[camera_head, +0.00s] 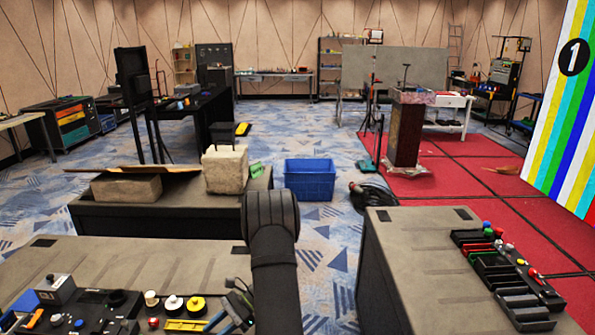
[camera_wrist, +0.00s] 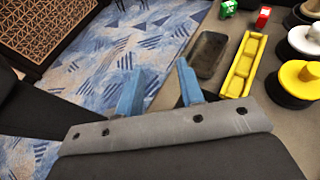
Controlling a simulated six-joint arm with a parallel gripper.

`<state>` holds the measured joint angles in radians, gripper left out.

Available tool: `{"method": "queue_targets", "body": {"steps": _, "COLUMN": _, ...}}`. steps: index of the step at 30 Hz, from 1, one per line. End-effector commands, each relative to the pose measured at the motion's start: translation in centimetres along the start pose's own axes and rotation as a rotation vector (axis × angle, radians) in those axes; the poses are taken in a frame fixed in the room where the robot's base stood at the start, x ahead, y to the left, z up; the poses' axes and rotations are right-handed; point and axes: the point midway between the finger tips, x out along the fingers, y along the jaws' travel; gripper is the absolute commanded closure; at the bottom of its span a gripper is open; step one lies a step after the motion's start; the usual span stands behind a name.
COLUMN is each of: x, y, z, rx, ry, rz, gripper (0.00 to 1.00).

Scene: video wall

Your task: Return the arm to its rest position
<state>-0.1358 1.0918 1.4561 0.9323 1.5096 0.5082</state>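My gripper (camera_wrist: 165,67) shows in the wrist view with its two blue fingers apart and nothing between them. Its fingertips lie over the patterned carpet and the edge of a grey worktop (camera_wrist: 222,20). A dark flat block (camera_wrist: 208,55) lies on that worktop just right of the fingertips. My dark arm (camera_head: 272,255) rises in the middle of the head view, between two grey worktops.
A yellow tray (camera_wrist: 244,66) and several black, white and yellow knobs (camera_wrist: 300,85) stand right of the gripper. The right worktop (camera_head: 415,265) carries dark trays (camera_head: 510,285). Ahead are a bench with a stone block (camera_head: 225,170) and a blue crate (camera_head: 310,180) on the carpet.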

Motion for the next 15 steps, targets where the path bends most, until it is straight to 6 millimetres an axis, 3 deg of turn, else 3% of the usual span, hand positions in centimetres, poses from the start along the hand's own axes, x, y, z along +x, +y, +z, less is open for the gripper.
{"method": "queue_targets", "body": {"steps": 15, "x": -3.2, "y": 5.8, "z": -2.9, "rx": -0.159, "ry": 0.001, "rz": 0.38, "gripper": 0.65}}
